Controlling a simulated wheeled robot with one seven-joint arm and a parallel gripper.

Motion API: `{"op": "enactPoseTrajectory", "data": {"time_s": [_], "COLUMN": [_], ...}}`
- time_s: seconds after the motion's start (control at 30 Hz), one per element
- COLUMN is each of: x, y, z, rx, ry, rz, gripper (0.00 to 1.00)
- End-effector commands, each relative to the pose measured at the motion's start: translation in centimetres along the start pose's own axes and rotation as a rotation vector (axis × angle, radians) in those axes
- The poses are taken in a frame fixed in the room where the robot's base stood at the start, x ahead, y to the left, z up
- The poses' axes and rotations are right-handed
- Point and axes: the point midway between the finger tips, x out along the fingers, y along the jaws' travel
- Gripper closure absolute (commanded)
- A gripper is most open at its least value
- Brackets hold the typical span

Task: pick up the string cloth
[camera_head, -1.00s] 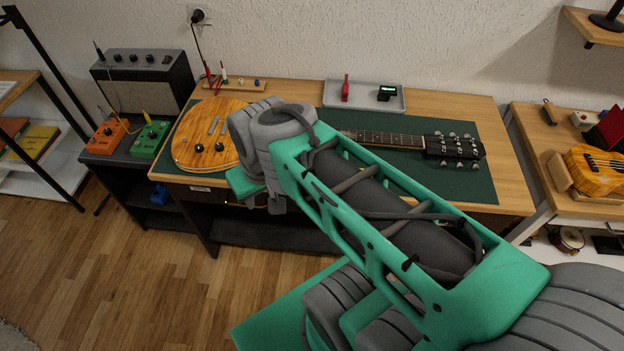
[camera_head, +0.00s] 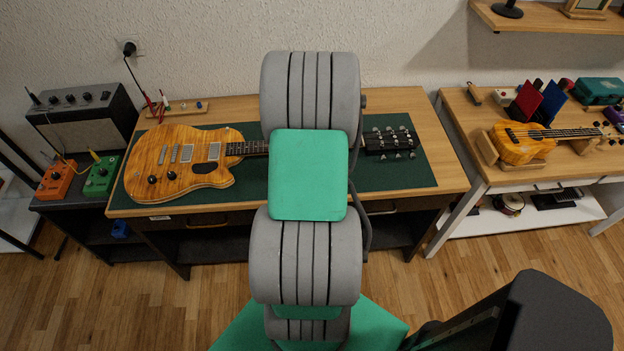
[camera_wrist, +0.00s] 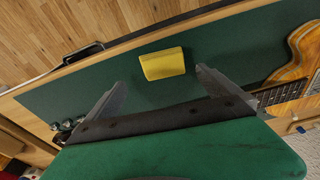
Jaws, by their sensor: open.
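The string cloth appears to be the small folded yellow cloth (camera_wrist: 163,64). It lies on the green mat (camera_wrist: 80,95) beside the guitar's neck, towards the desk edge with the drawer handle. In the head view my arm hides it. My gripper (camera_wrist: 160,78) shows in the wrist view with its two fingers spread apart and nothing between them in its grasp. The cloth appears between and just beyond the fingertips, apart from both. How high the fingers are above the mat is hard to tell. In the head view my gripper is hidden behind my arm.
An orange electric guitar (camera_head: 183,160) lies on the mat, its neck partly behind my arm. An amplifier (camera_head: 82,120) and two pedals, orange (camera_head: 56,180) and green (camera_head: 102,176), stand at left. A second table with a ukulele (camera_head: 520,146) stands at right.

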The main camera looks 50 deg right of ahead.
Motion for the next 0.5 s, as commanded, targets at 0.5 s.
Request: {"op": "enactPoseTrajectory", "data": {"time_s": [0.5], "x": [5.8], "y": [-0.5], "z": [0.1], "rx": [-0.002], "ry": [0.0], "rz": [0.0], "gripper": [0.0]}}
